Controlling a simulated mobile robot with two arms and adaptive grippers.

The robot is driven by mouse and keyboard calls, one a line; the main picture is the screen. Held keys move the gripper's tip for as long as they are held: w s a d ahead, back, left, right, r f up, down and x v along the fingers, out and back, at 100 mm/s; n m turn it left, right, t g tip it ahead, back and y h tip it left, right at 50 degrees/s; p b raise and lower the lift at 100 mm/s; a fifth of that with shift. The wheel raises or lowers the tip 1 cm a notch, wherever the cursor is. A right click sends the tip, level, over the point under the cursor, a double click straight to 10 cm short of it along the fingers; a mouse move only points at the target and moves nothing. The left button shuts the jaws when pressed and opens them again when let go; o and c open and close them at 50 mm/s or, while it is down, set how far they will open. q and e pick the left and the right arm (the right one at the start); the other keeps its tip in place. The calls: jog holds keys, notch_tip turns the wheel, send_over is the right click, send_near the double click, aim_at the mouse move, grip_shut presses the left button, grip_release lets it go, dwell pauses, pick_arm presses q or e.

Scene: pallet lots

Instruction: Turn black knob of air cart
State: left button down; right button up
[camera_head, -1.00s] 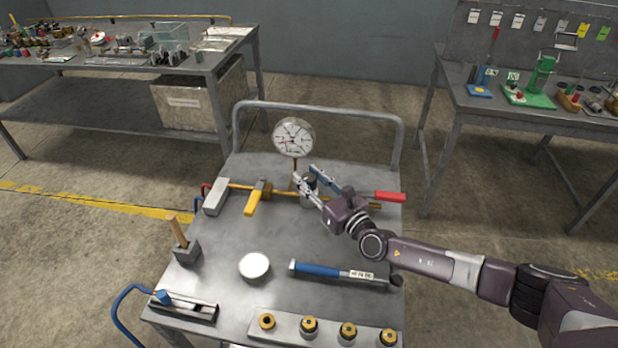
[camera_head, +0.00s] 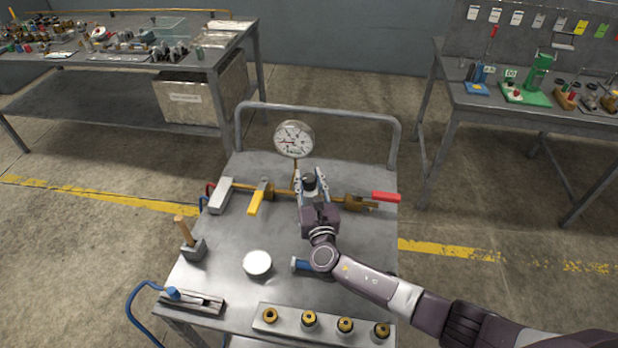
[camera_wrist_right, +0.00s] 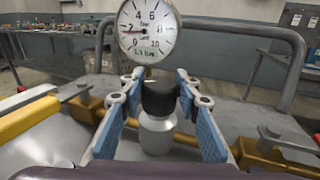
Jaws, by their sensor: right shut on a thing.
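The black knob (camera_head: 309,181) sits on top of a pale metal regulator body on the brass pipe line of the air cart (camera_head: 225,260). In the right wrist view the black knob (camera_wrist_right: 159,97) stands upright above its white-grey body. My right gripper (camera_head: 310,176) has its two fingers on either side of the knob and is shut on it. Its blue pads (camera_wrist_right: 204,125) flank the knob and body. A round white pressure gauge (camera_head: 294,139) rises behind the knob, its needle pointing left. My left gripper is not in view.
A yellow lever (camera_head: 256,198) is left of the knob and a red handle (camera_head: 386,196) right. A white disc (camera_head: 257,263), a blue-handled tool (camera_head: 300,265) partly behind my arm, and a fittings strip (camera_head: 290,327) lie in front. Benches stand at back left and right.

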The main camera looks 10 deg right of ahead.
aim_at(310, 184)
jog(key=shift+r, duration=0.1)
jog(key=o, duration=1.2)
jog(key=s, duration=0.7)
jog(key=shift+s+a, duration=0.15)
jog(key=shift+s, duration=0.1)
